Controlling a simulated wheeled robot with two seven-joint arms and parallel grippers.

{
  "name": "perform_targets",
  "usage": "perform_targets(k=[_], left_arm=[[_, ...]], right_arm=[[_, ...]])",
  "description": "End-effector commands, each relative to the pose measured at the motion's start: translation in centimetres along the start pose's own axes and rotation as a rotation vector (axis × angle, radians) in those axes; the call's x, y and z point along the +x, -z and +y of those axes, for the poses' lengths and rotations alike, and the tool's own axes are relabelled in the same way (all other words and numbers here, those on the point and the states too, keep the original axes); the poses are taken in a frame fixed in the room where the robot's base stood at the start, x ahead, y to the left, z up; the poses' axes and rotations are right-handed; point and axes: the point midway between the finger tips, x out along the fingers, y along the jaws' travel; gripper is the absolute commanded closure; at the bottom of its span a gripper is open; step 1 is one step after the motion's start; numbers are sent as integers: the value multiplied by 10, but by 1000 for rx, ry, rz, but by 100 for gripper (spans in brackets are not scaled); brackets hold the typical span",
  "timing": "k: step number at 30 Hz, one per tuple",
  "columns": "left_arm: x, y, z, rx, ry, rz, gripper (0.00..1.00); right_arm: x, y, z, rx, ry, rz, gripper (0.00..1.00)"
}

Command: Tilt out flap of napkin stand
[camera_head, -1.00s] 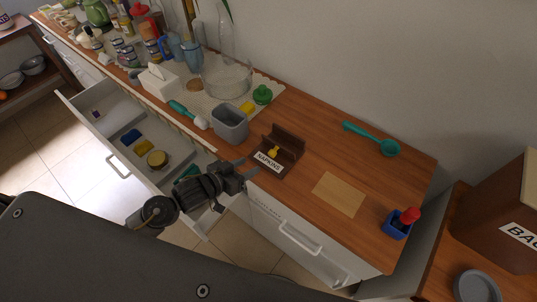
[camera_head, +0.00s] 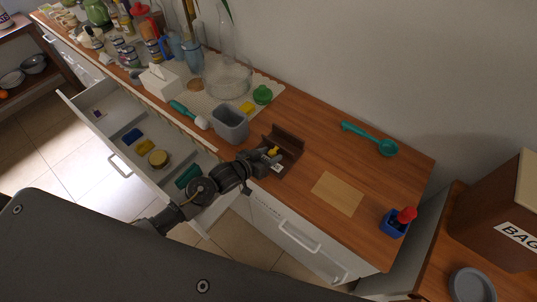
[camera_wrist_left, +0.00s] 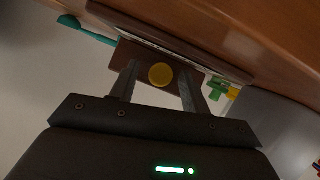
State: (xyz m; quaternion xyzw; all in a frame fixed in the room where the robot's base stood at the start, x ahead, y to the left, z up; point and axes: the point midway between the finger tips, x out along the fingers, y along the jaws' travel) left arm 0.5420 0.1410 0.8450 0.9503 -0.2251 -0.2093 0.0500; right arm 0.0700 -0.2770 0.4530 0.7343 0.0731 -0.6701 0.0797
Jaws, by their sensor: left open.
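The brown napkin stand (camera_head: 290,142) is on the wooden counter, with its NAPKINS label (camera_head: 277,168) partly covered by my gripper. The stand's round yellow knob (camera_head: 273,152) faces my left gripper (camera_head: 268,161), which reaches in over the counter's front edge. In the left wrist view, the brown stand (camera_wrist_left: 197,62) is ahead, and the yellow knob (camera_wrist_left: 161,75) appears between the two open fingers, with gaps on both sides. I cannot tell how far the fingertips reach past the knob. My right gripper is not in view.
A grey bin (camera_head: 230,124) stands just left of the napkin stand. An open drawer (camera_head: 128,140) with sponges juts out below the counter, under my left arm. A cutting board (camera_head: 337,193), teal ladle (camera_head: 371,139) and blue holder (camera_head: 394,223) lie to the right. Counter around the board is clear.

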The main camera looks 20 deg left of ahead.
Motion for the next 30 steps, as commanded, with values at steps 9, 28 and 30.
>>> perform_targets(k=[9, 28, 30], left_arm=[[0, 0, 0, 0, 0, 0, 74], [0, -14, -2, 22, -29, 178, 98], [-1, -13, -2, 23, -30, 182, 97]], right_arm=[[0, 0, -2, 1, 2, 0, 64], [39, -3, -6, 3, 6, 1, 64], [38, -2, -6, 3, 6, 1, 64]])
